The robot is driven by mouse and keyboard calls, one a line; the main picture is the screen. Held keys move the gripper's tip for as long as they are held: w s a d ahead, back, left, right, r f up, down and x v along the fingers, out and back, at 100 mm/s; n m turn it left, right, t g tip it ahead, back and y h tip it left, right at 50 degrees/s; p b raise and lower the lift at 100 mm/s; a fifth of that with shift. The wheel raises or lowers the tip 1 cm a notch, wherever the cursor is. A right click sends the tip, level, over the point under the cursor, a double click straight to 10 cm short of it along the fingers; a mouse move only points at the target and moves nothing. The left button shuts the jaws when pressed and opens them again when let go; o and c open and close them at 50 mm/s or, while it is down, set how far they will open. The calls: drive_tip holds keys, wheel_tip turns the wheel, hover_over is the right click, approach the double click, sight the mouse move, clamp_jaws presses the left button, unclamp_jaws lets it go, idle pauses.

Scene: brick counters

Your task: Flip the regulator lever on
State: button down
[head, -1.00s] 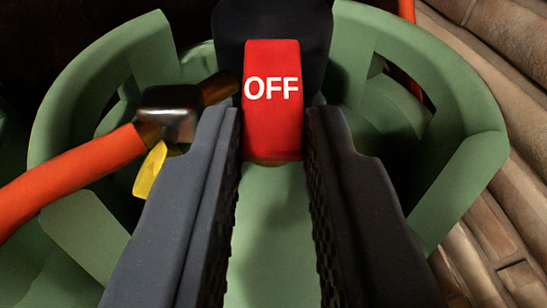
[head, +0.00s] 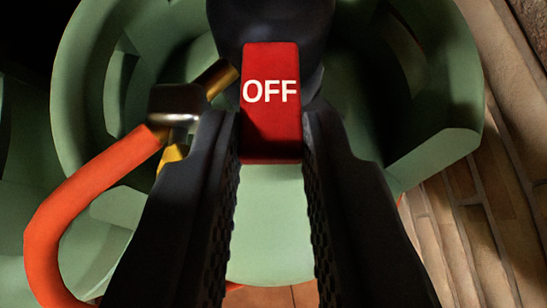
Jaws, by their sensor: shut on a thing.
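The regulator lever is a red block (head: 271,92) with white "OFF" lettering, at the upper middle of the head view. It is joined to a dark rounded part (head: 270,22) behind it, inside a green round housing (head: 455,85). My gripper (head: 271,130) has its dark, ribbed fingers on either side of the lever's near end, shut on it. The fingertips are at the lever's left and right faces.
An orange hose (head: 85,195) with a metal fitting (head: 178,102) and a yellow piece (head: 172,155) curves close to my left finger. A brick surface (head: 480,215) lies to the right.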

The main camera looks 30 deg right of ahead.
drive_tip(key=shift+w+a+r+g+y+p, duration=0.15)
drive_tip(key=shift+r+g+y+p, duration=0.4)
drive_tip(key=shift+p, duration=0.95)
drive_tip(key=shift+d+g+p, duration=0.25)
drive_tip(key=shift+g+p, duration=0.15)
drive_tip(key=shift+g, duration=0.15)
drive_tip(key=shift+w+d+r+g+y+p, duration=0.1)
drive_tip(key=shift+w+r+g+y+p, duration=0.3)
drive_tip(key=shift+g+p, duration=0.4)
drive_tip(key=shift+s, duration=0.1)
idle(0.6)
drive_tip(key=c, duration=1.6)
unclamp_jaws()
drive_tip(key=shift+r, duration=0.2)
